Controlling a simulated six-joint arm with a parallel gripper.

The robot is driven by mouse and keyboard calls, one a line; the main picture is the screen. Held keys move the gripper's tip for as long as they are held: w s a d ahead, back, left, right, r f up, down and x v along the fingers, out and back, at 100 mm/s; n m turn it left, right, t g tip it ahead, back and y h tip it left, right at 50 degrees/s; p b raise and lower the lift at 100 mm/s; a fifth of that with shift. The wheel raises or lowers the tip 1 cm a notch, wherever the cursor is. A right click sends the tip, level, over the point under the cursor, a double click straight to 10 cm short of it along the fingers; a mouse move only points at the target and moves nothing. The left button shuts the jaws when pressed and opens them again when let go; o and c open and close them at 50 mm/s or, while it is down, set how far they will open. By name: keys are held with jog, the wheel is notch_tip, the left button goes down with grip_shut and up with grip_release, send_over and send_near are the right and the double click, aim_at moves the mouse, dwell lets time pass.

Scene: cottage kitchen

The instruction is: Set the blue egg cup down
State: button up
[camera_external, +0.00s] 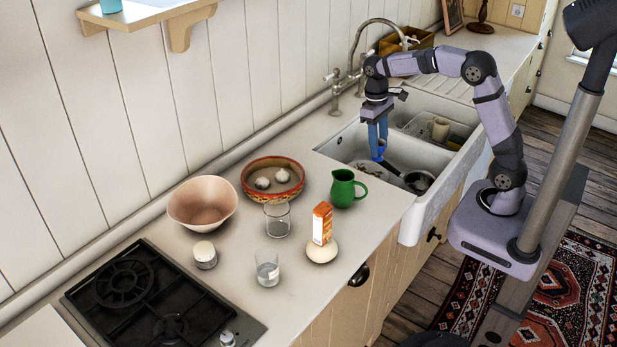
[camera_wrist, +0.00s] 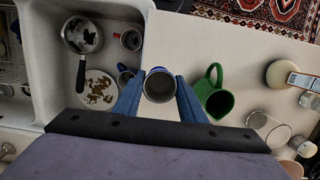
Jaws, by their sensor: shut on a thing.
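The blue egg cup (camera_wrist: 160,86) sits between the two blue fingers of my gripper (camera_wrist: 160,92) in the wrist view, its round opening facing the camera. In the external view the cup (camera_external: 377,151) is a small blue shape at the fingertips of my gripper (camera_external: 377,140), which points down. The gripper is shut on the cup. It is held up near the left edge of the sink (camera_external: 411,211), beside the green jug (camera_external: 345,188). How high the cup is above the surface below is hard to tell.
The sink holds a pan (camera_wrist: 82,36), a plate with brown scraps (camera_wrist: 97,90) and mugs. The counter left of the sink holds a patterned bowl (camera_external: 272,161), a pink bowl (camera_external: 202,203), an orange carton (camera_external: 322,223) and glasses. A hob (camera_external: 130,290) lies farther left.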

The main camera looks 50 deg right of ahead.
notch_tip(320, 180, up, 4)
jog(key=shift+w+a, duration=0.1)
jog(key=shift+a, duration=0.05)
jog(key=w+a+m+t+y, duration=0.1)
jog(key=w+a+m, duration=0.3)
jog(key=a+m, duration=0.55)
jog(key=w+a+m+t+y, duration=0.1)
jog(key=w+a+m, duration=0.2)
jog(key=a+m, duration=0.6)
jog(key=shift+n, duration=0.25)
jog(key=shift+a+f+p, duration=0.25)
jog(key=shift+f+p, duration=0.45)
jog(key=shift+f, duration=1.85)
jog(key=shift+a+f+p, duration=0.25)
jog(key=shift+f+p, duration=0.4)
jog(key=shift+f, duration=1.9)
jog(key=shift+a+f+p, duration=0.25)
jog(key=shift+f+p, duration=0.45)
jog(key=shift+f, duration=1.85)
jog(key=shift+f, duration=0.15)
jog(key=o, duration=1.1)
